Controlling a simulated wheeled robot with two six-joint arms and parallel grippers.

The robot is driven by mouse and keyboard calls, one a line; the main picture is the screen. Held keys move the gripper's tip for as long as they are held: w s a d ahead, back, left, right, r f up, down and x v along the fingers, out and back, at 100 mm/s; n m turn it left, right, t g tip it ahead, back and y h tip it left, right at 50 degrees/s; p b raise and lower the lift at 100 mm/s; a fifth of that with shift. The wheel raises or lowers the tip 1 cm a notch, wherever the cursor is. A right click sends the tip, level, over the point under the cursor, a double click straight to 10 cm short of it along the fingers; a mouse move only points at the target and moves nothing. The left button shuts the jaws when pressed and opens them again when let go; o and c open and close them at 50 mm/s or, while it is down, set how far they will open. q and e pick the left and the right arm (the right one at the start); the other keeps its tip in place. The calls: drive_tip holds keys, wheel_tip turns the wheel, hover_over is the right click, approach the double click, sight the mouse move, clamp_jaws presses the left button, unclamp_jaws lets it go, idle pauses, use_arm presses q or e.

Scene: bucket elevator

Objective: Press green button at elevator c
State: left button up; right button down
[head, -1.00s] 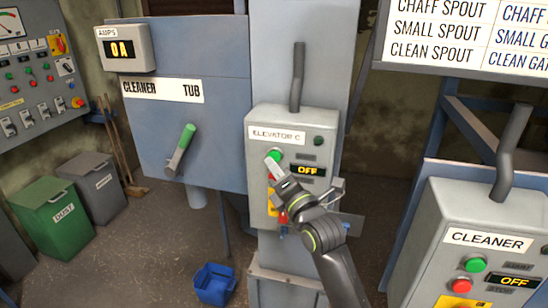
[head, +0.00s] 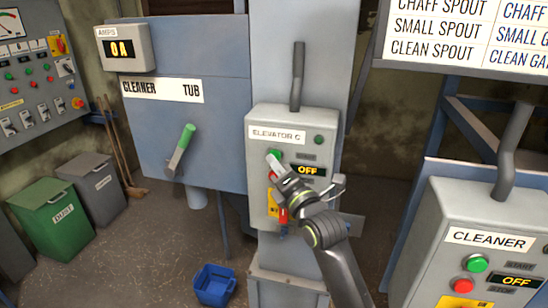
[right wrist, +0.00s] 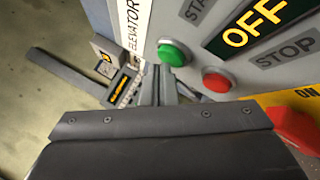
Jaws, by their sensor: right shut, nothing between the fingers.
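The elevator C box (head: 262,120) is a grey control box on a post, with a label reading ELEVATOR C and a display reading OFF (head: 309,170). Its green button (head: 275,154) shows just above my right fingertips. My right gripper (head: 274,163) is shut and empty in front of the box. In the right wrist view the green button (right wrist: 174,53) stands to the right of the shut fingertips (right wrist: 157,70), very close; I cannot tell whether they touch. The red button (right wrist: 217,80) lies further right in that view and is mostly hidden in the head view. My left gripper is out of view.
A red switch (right wrist: 293,128) sits on the box beside a yellow panel. The CLEANER box (head: 480,215) stands at the right with its own buttons. A green-tipped lever (head: 183,145), a blue bucket (head: 215,284) and bins (head: 62,222) are to the left.

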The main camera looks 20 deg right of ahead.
drive_tip(key=shift+w+d, duration=0.2)
drive_tip(key=shift+w, duration=0.1)
idle(0.4)
drive_tip(key=shift+s+a, duration=0.1)
drive_tip(key=shift+s+a+b, duration=0.35)
drive_tip(key=shift+s+a, duration=0.05)
drive_tip(key=shift+s, duration=0.25)
drive_tip(key=s+a, duration=0.1)
drive_tip(key=s, duration=0.1)
drive_tip(key=s+a+b, duration=0.1)
drive_tip(key=s, duration=0.1)
drive_tip(key=shift+a, duration=0.4)
drive_tip(key=shift+s+f, duration=0.1)
idle(0.7)
